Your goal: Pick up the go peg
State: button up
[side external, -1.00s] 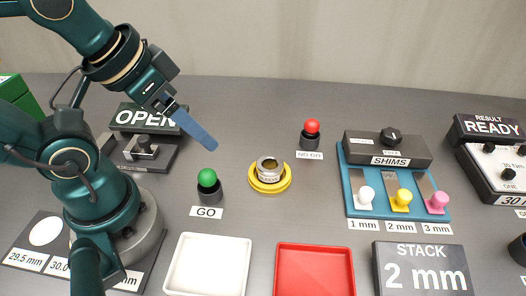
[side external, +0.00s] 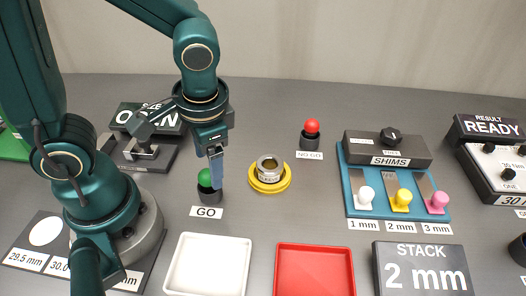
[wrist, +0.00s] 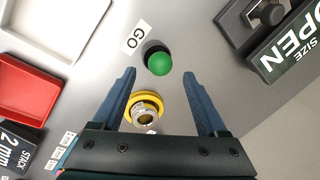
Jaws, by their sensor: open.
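The go peg (side external: 204,178) has a round green knob and stands upright in a black holder (side external: 209,197) behind the GO label (side external: 206,212). In the wrist view the green knob (wrist: 159,63) shows beyond the fingertips, between their lines. My gripper (side external: 216,184) points down beside the peg, and its blue finger covers the right part of the knob in the side view. In the wrist view my gripper (wrist: 160,72) is open, with two blue fingers apart and nothing between the tips. I cannot tell whether a finger touches the knob.
A metal ring on a yellow base (side external: 284,186) stands just right of the peg. The red NO GO peg (side external: 312,127) is further back. A white tray (side external: 246,240) and a red tray (side external: 348,250) lie in front. The OPEN box (side external: 168,152) is at left.

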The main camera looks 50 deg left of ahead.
aim_at(209, 183)
jog(key=shift+x, duration=1.6)
grip_shut()
jog(key=shift+r, duration=0.1)
